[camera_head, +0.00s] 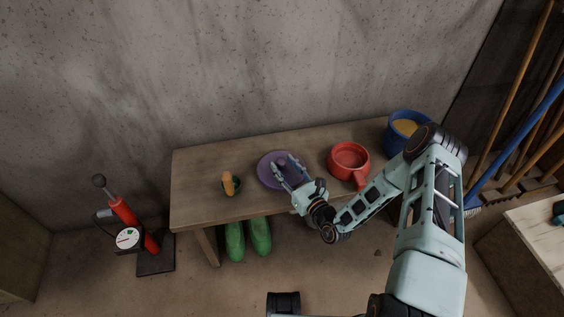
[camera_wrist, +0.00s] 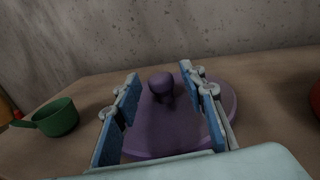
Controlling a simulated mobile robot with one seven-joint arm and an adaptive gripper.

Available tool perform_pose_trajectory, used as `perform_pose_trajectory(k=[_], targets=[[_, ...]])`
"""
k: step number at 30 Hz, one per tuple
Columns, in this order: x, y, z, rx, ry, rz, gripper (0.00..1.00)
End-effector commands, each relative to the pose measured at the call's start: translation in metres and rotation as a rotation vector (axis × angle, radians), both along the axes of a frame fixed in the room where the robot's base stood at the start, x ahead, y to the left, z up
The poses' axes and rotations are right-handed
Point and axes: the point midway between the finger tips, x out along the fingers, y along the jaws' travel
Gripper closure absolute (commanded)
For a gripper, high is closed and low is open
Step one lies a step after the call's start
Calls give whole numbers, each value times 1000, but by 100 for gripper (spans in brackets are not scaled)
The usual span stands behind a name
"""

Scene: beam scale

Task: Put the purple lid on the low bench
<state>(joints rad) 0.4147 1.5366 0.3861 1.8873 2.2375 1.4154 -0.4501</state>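The purple lid (camera_head: 270,170) lies on the wooden low bench (camera_head: 198,207), right of a small green cup. In the wrist view the lid (camera_wrist: 228,97) is a round disc with a raised middle and a knob (camera_wrist: 161,84) on top. My gripper (camera_head: 281,166) reaches over the lid from the front right. In the wrist view my gripper (camera_wrist: 160,92) has its two blue-padded fingers spread, one on each side of the knob. I see gaps between the knob and the pads. The near edge of the lid is hidden behind my gripper's body.
A small green cup (camera_wrist: 57,118) stands left of the lid, with an orange-yellow thing (camera_head: 228,183) at it. A red pot (camera_head: 348,161) stands right, near my arm. A blue bucket (camera_head: 407,121) is at the bench's right end. The bench's left end is clear.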

Motion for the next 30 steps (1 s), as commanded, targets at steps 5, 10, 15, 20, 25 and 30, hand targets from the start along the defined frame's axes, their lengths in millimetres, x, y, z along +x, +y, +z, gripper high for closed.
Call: perform_pose_trajectory(k=[5, 10, 15, 20, 25, 30], targets=[[-33, -23, 3, 2, 4, -3, 62], [-61, -42, 3, 2, 2, -3, 62], [-80, -54, 1, 2, 2, -2, 62], [-86, -57, 1, 3, -1, 0, 62], [-86, -57, 1, 3, -2, 0, 62], [-86, -57, 1, 3, -2, 0, 62]])
